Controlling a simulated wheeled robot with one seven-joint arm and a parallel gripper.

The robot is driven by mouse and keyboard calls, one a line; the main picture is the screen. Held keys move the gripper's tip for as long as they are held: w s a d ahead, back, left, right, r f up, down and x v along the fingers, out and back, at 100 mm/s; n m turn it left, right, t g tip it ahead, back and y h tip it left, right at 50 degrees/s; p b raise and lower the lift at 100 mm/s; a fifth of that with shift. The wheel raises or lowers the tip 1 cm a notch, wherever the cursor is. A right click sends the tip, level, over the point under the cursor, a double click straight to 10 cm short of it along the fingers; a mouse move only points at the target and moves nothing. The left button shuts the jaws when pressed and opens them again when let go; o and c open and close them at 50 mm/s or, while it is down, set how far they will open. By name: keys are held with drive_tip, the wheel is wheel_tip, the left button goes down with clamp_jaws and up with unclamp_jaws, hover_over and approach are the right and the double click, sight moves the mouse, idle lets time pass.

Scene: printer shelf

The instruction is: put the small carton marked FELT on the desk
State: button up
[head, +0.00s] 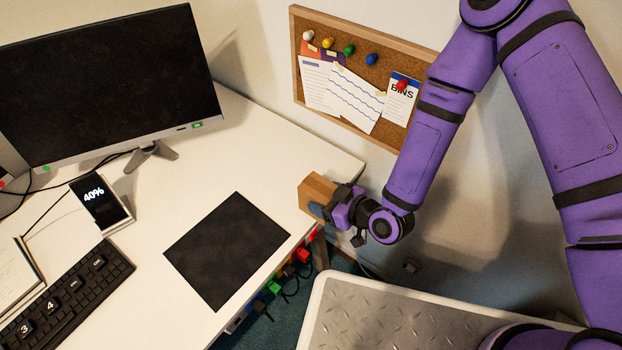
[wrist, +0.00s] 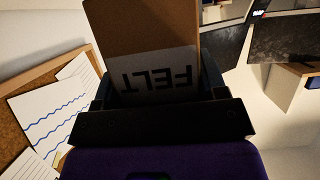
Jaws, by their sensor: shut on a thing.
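The small brown carton (head: 318,192) is in my gripper (head: 333,205) at the right edge of the desk in the head view. In the wrist view the carton (wrist: 155,30) shows a pale label reading FELT, upside down, between the two dark fingers (wrist: 155,88). My gripper is shut on it. The white desk (head: 215,160) fills the left and middle of the head view. The carton overlaps the desk's right corner in the picture; I cannot tell its height above it.
A black mat (head: 227,250) lies on the desk left of the carton. A monitor (head: 110,85), a phone (head: 101,205) and a keyboard (head: 65,295) stand farther left. A corkboard (head: 360,75) is on the wall behind. A metal-topped surface (head: 400,315) is at the front. Desk behind the mat is clear.

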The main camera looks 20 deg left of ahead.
drive_tip(key=shift+w+a+f, duration=0.75)
drive_tip(key=shift+w+a, duration=0.2)
drive_tip(key=shift+w, duration=0.3)
drive_tip(key=shift+w+a+f, duration=0.7)
drive_tip(key=shift+w+a, duration=0.2)
drive_tip(key=shift+w, duration=0.35)
drive_tip(key=shift+w+a+f, duration=0.75)
drive_tip(key=shift+w+a, duration=0.2)
drive_tip(key=shift+w, duration=0.3)
drive_tip(key=o, duration=1)
drive_tip(key=shift+f, duration=0.1)
drive_tip(key=shift+w+r, duration=0.1)
drive_tip(key=shift+r, duration=0.1)
